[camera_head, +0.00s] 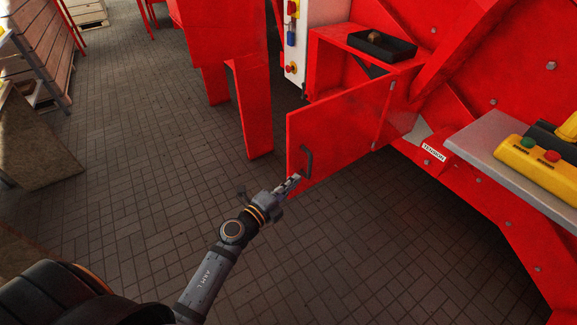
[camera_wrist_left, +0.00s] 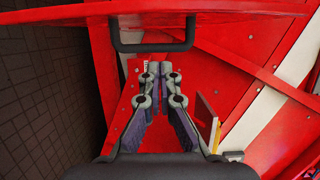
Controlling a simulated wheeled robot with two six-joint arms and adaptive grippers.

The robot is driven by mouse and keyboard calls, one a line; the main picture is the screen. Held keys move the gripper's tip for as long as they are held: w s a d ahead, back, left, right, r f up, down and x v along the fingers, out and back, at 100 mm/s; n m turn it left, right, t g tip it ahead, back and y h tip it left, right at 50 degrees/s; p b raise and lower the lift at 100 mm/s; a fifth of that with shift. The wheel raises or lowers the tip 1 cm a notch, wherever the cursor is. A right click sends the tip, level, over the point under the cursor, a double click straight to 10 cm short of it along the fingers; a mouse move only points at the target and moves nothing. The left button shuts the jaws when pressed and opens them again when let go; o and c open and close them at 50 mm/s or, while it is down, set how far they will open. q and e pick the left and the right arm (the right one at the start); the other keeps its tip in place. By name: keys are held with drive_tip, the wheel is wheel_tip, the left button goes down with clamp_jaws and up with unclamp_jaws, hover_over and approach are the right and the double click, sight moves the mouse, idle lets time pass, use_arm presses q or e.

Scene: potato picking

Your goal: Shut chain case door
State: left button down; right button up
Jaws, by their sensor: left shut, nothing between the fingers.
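The red chain case door (camera_head: 340,125) stands swung open from the red machine, hinged on its right side. A dark handle (camera_head: 307,160) sits near its free left edge. My left gripper (camera_head: 296,179) is shut and empty, just below and left of the handle. In the left wrist view the door (camera_wrist_left: 210,18) crosses the top with the handle (camera_wrist_left: 152,46) hanging from it. The gripper's fingertips (camera_wrist_left: 155,70) are close to the handle there; I cannot tell whether they touch it. My right gripper is in neither view.
A black tray (camera_head: 381,44) with a brown lump sits on the red ledge behind the door. A yellow control box (camera_head: 543,160) rests on a grey shelf at right. A red post (camera_head: 250,105) stands left of the door. The paved floor (camera_head: 130,140) at left is mostly clear.

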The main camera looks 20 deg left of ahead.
sight(288, 170)
use_arm(q)
drive_tip(key=shift+x, duration=1.1)
drive_tip(key=shift+w+a+f+b, duration=0.15)
drive_tip(key=shift+w+a, duration=0.2)
drive_tip(key=shift+a, duration=0.2)
drive_tip(key=shift+w+a+r+b, duration=0.15)
drive_tip(key=shift+w+a, duration=0.2)
drive_tip(key=shift+a, duration=0.25)
drive_tip(key=shift+w+a+f+b, duration=0.15)
drive_tip(key=shift+w+a, duration=0.2)
drive_tip(key=shift+a, duration=0.2)
drive_tip(key=shift+a, duration=0.1)
